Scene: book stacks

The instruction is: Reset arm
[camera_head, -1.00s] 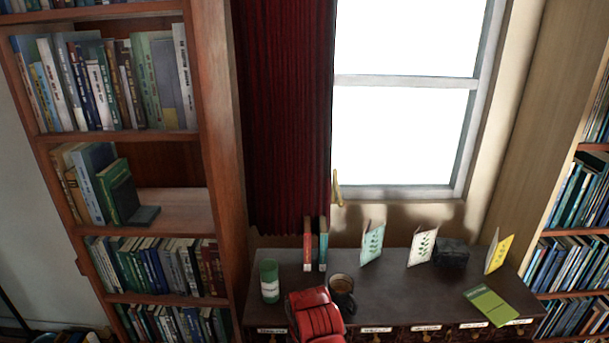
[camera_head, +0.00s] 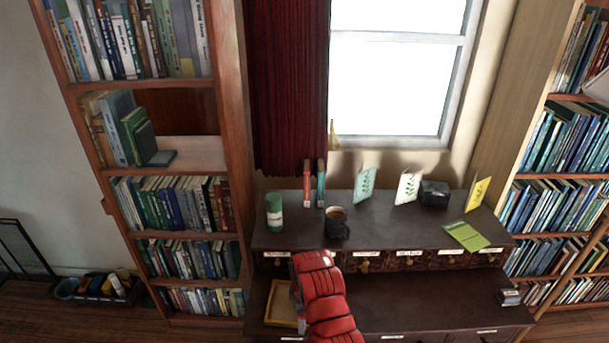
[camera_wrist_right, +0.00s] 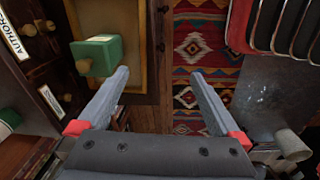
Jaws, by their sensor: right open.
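My red arm (camera_head: 325,300) rises from the bottom middle of the head view, in front of the dark desk (camera_head: 400,310). No gripper fingers can be made out there. In the right wrist view my right gripper (camera_wrist_right: 160,72) has its two grey fingers spread wide with nothing between them. A patterned red rug (camera_wrist_right: 200,60) and floor lie below. My left gripper is not in view.
On the desk's upper shelf are a green can (camera_head: 274,212), a dark mug (camera_head: 337,224), two upright books (camera_head: 314,185), several cards and a black box (camera_head: 434,194). A yellowish tray (camera_head: 283,303) lies lower down. Bookcases (camera_head: 228,150) stand at both sides.

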